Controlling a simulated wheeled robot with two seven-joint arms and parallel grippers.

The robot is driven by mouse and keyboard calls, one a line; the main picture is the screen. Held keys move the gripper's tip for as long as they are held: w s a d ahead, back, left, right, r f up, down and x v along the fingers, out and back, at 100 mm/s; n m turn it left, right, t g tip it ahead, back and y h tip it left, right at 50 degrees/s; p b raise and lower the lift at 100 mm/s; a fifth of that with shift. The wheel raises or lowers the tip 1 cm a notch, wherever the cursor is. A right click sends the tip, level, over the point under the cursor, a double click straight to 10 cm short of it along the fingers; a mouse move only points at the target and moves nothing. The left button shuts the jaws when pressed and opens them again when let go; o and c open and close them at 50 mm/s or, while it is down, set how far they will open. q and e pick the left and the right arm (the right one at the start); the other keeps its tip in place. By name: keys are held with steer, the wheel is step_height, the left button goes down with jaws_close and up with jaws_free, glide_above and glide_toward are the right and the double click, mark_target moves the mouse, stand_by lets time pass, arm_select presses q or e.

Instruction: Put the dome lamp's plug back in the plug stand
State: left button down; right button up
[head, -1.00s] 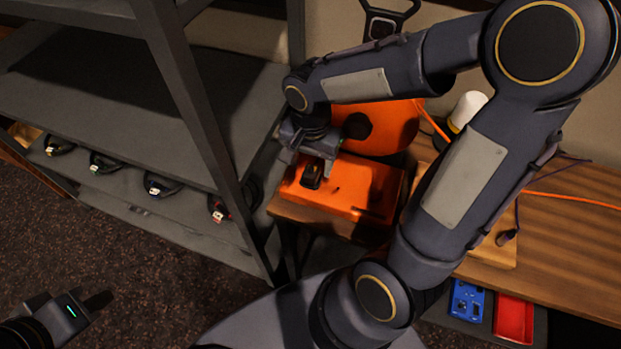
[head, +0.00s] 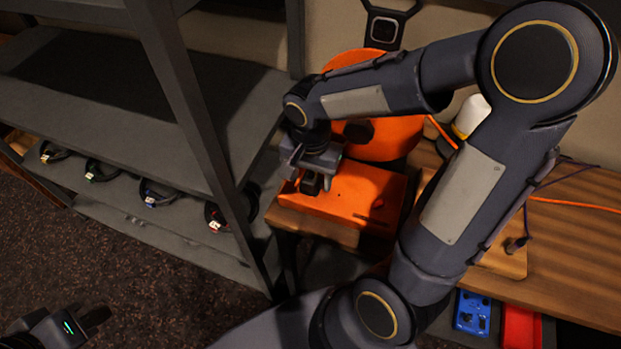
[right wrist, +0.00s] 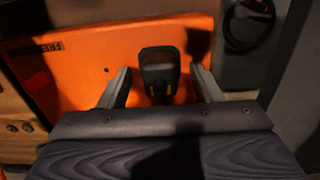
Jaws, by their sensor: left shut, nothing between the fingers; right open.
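My right gripper (head: 316,180) is open, low over the orange base (head: 345,200). In the right wrist view its fingers (right wrist: 163,78) stand apart on either side of a black block-shaped piece with yellow marks (right wrist: 158,72), with gaps on both sides. I cannot tell if this piece is a plug. At the right, a small dark plug (head: 516,244) with a dark purple cord is at a wooden board (head: 508,264); I cannot tell whether it is seated in it. No dome lamp can be made out. My left gripper (head: 95,318) is shut and empty at lower left.
A grey shelf rack (head: 185,90) stands close left of the right gripper, with coiled cables on its lower shelf. An orange disc (head: 395,135) rises behind the base. A white bottle (head: 470,115), an orange cord, a blue box (head: 471,313) and a red bin (head: 520,328) are at the right.

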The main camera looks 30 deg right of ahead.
mark_target(311, 176)
stand_by(0.7)
jaws_close()
steer(key=shift+r, duration=0.15)
steer(key=shift+r+p, duration=2.35)
steer(key=shift+r, duration=0.55)
